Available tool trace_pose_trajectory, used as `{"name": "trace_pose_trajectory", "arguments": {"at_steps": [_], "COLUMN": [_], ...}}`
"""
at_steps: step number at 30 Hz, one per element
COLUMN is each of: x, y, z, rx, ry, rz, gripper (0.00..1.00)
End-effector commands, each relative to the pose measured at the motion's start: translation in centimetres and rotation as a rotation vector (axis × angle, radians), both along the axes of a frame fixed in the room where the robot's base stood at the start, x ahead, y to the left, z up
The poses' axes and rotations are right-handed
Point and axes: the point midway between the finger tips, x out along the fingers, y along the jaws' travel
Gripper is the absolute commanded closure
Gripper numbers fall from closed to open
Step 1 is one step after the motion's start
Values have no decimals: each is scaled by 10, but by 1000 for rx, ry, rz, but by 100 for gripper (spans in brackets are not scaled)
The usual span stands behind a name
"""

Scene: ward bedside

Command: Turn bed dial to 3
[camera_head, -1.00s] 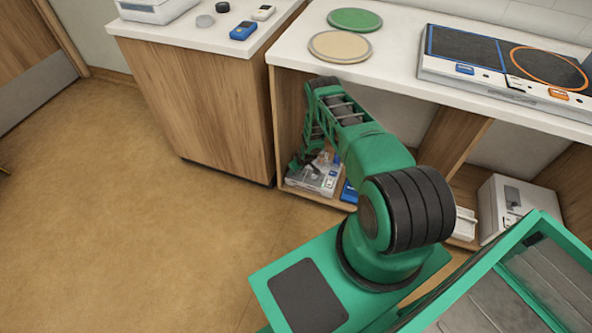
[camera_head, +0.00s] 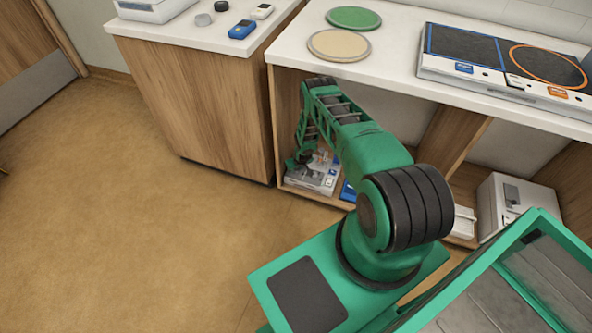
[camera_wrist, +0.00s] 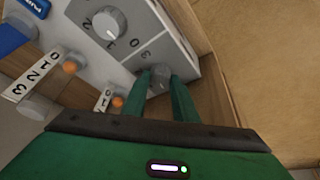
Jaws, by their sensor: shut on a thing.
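A grey-and-white control box (camera_head: 322,177) stands on the low shelf under the counter. In the wrist view its panel (camera_wrist: 150,22) carries a grey knob (camera_wrist: 159,72) between the two green fingers of my gripper (camera_wrist: 160,82). The fingers are shut on this knob's sides. Printed 3 and 0 marks show beside it; its pointer and other marks are hidden or too blurred to read. A second round dial (camera_wrist: 110,22) with printed numbers sits farther along the panel, apart from my gripper. In the head view my gripper (camera_head: 297,163) is at the box, its fingertips unclear.
Wooden shelf walls (camera_head: 288,120) and the counter (camera_head: 400,85) closely surround my arm. The floor at left is clear.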

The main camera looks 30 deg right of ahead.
Motion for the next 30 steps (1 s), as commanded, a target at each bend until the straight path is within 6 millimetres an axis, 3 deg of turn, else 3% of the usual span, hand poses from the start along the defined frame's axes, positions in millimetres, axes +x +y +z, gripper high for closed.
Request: {"name": "trace_pose_trajectory", "arguments": {"at_steps": [7,18,19,21,30], "x": [0,0,0,0,0], "y": [1,1,1,1,1], "z": [0,0,0,0,0], "rx": [-1,-1,-1,-2,-1], "ry": [1,0,0,0,-1], "rz": [-181,-210,-210,-209,-208], "gripper": [97,97,72,56,56]}}
